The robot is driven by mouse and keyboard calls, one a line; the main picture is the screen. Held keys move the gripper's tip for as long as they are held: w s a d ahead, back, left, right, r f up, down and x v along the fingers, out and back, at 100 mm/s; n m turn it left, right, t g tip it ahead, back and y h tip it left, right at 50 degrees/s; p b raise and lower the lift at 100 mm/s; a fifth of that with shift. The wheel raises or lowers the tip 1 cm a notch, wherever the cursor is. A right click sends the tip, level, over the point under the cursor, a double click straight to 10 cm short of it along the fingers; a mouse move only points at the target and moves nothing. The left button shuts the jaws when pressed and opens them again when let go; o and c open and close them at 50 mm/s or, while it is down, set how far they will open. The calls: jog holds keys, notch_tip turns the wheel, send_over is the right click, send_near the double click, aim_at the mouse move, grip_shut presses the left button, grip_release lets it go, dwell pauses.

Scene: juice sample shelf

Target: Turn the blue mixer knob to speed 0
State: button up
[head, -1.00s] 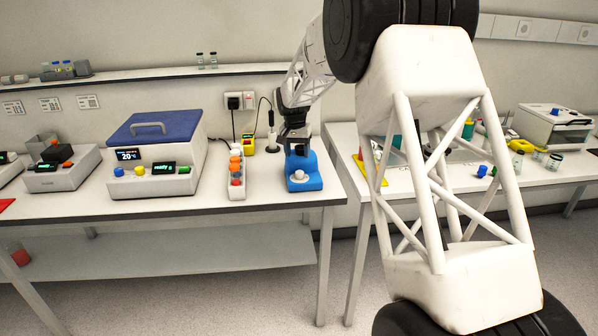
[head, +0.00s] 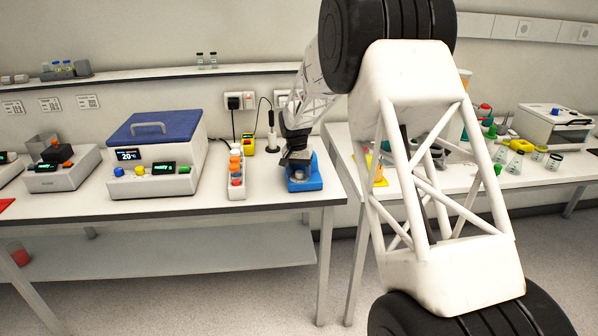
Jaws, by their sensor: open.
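The blue mixer (head: 314,181) stands near the right end of the left bench, in front of the wall sockets. Its pale round knob (head: 298,176) is on the low front part of the body and is partly hidden. My gripper (head: 297,166) is open and tilted, reaching down from behind over the mixer, close above the knob. At this size I cannot tell whether the fingers touch the knob or stand around it. The speed marks are too small to read.
A rack of orange- and white-capped vials (head: 236,172) stands left of the mixer. A grey box with a blue lid (head: 154,160) is further left. A second bench (head: 462,178) with bottles is to the right, beyond a gap.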

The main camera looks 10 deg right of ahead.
jog(key=c, duration=0.9)
jog(key=shift+n, duration=0.3)
jog(key=n, duration=0.3)
jog(key=shift+n, duration=1.9)
